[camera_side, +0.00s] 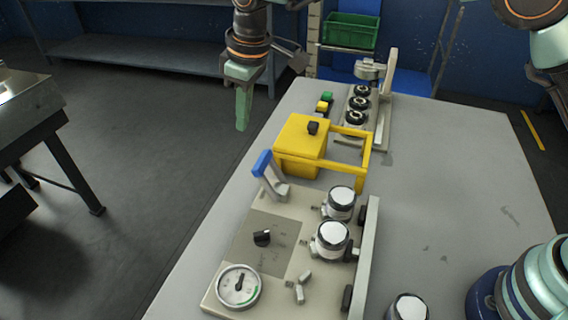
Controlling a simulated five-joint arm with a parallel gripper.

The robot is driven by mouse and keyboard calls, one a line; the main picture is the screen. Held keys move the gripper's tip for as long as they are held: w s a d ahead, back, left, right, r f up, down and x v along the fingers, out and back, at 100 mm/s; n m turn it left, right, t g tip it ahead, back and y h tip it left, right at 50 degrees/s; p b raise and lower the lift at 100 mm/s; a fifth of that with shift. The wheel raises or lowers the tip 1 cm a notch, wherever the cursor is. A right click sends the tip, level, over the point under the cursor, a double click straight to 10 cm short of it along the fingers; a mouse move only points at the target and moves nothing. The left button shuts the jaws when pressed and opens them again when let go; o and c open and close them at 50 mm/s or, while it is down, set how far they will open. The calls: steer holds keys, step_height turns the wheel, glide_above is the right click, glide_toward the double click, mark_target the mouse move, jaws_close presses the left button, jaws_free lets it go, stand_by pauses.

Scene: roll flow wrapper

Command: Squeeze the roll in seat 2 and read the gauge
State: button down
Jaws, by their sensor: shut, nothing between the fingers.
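My gripper (242,112) hangs at the upper middle of the picture. Its pale green fingers point down and are shut with nothing held, apart from the machine and showing left of the table edge. The gauge (238,287) is a round white dial with a dark needle and a green arc, at the near left of a beige panel (237,262). Its reading is too small to tell. Two white-topped cylinders, a farther one (341,197) and a nearer one (330,236), stand on the panel's right side. I cannot tell which seat is seat 2.
A blue-handled lever (262,163) and a black knob (262,238) stand on the panel. Behind are a yellow box (297,145) with a yellow frame (366,165) and three black rollers (358,103). A green crate (349,31) is at the back.

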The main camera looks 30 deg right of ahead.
steer(key=shift+a+f, duration=0.2)
steer(key=shift+a, duration=0.1)
steer(key=shift+f, duration=0.15)
step_height(320, 180, down, 8)
steer(key=s+d, duration=0.1)
steer(key=shift+d, duration=0.15)
stand_by(0.8)
